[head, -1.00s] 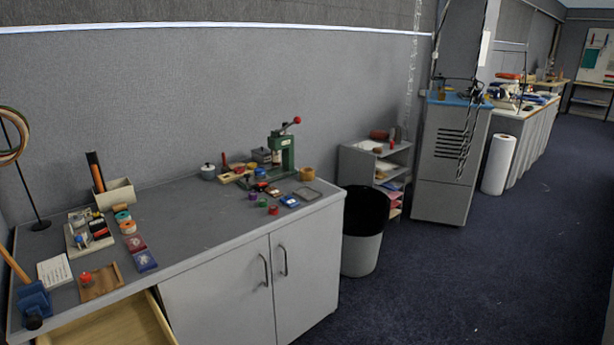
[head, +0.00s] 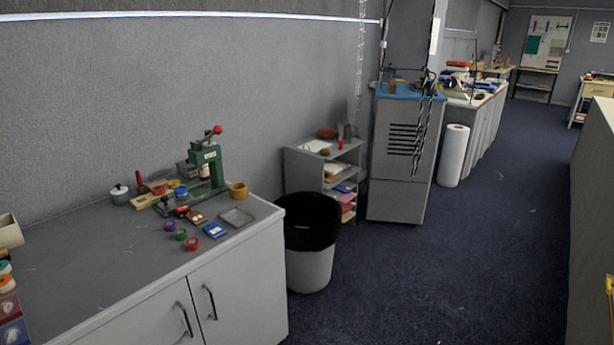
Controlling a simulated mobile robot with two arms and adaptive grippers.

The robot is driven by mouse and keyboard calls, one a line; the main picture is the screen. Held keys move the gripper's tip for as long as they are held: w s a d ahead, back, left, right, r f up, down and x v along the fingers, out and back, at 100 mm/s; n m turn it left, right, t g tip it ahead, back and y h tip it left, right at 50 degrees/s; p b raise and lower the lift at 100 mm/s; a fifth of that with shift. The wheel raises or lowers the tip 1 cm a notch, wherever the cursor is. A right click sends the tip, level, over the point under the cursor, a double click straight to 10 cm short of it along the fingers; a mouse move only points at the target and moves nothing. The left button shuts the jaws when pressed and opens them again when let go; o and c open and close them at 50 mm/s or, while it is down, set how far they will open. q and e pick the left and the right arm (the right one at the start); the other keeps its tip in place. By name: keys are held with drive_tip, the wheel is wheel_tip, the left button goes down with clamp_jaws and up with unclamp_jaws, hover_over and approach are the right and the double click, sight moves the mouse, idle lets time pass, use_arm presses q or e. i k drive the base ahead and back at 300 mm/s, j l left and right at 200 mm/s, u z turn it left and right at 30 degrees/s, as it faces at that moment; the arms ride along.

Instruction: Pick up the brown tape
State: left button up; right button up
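A tan-brown ring-shaped roll (head: 238,190), which looks like the brown tape, stands on the grey worktop. It is just right of the green hand press (head: 207,172) and behind a flat grey tray (head: 236,217). Small coloured rolls, purple (head: 169,226), green (head: 180,234) and red (head: 191,243), lie in front of the press. Neither of my grippers shows in the head view.
The grey cabinet (head: 150,318) carries the worktop. A dark-lined bin (head: 310,265) stands at its right end, with a small shelf unit (head: 300,172) and a grey machine (head: 400,160) beyond. The blue carpet (head: 480,270) to the right is clear.

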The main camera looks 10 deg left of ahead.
sight(239, 191)
drive_tip(key=i+l+z, duration=0.1)
drive_tip(key=i, duration=0.75)
drive_tip(key=i+l+z, duration=0.1)
drive_tip(key=i, duration=0.75)
drive_tip(key=i+l+u, duration=0.1)
drive_tip(key=i+u, duration=0.15)
drive_tip(key=u, duration=0.2)
drive_tip(key=i+l+u, duration=0.15)
drive_tip(key=u, duration=0.25)
drive_tip(key=i+l+u, duration=0.25)
drive_tip(key=u, duration=0.2)
drive_tip(key=i+l+u, duration=0.2)
drive_tip(key=u, duration=0.25)
drive_tip(key=l, duration=0.1)
